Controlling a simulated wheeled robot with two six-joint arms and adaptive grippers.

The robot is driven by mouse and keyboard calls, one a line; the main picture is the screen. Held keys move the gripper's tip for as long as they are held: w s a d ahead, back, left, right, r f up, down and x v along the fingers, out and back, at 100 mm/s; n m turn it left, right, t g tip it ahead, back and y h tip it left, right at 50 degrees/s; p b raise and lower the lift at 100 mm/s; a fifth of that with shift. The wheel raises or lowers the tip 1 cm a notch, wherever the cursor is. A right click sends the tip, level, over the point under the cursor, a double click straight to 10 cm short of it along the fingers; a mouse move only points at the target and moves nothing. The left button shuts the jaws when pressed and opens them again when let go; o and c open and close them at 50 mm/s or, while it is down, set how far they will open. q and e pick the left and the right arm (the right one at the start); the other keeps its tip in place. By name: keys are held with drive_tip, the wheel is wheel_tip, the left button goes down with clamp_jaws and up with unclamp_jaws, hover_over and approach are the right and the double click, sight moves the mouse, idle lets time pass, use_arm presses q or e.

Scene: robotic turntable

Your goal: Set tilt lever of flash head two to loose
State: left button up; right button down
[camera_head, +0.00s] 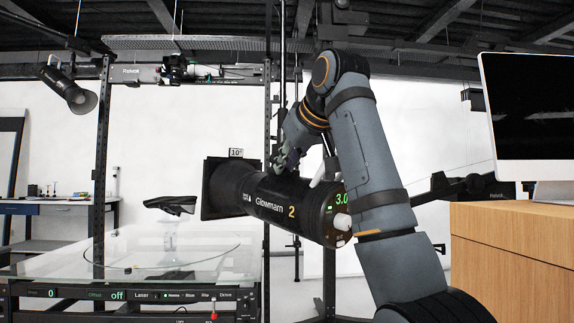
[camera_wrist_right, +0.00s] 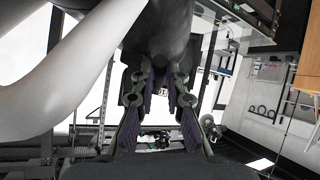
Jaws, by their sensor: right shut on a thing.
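Flash head two (camera_head: 292,205) is a black cylinder marked "Glowmarn 2", with a green 3.0 on its rear panel and a square dark reflector facing left. My right gripper (camera_head: 287,158) is at its upper far side, below my bent right arm. In the right wrist view my right gripper's fingers (camera_wrist_right: 162,78) reach up to the dark body of the flash head (camera_wrist_right: 160,32). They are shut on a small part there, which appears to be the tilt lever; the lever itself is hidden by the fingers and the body. My left gripper is not in view.
A glass-topped turntable (camera_head: 60,268) with a dark shoe (camera_head: 171,205) above it stands at left. Another flash head (camera_head: 68,88) hangs at upper left. A wooden cabinet (camera_head: 515,260) with a monitor (camera_head: 530,110) is at right. A white curved part (camera_wrist_right: 60,75) passes close to the wrist camera.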

drive_tip(key=shift+r, duration=0.1)
drive_tip(key=c, duration=1.4)
unclamp_jaws()
drive_tip(key=shift+o, duration=0.2)
drive_tip(key=v, duration=0.7)
drive_tip(key=shift+s, duration=0.2)
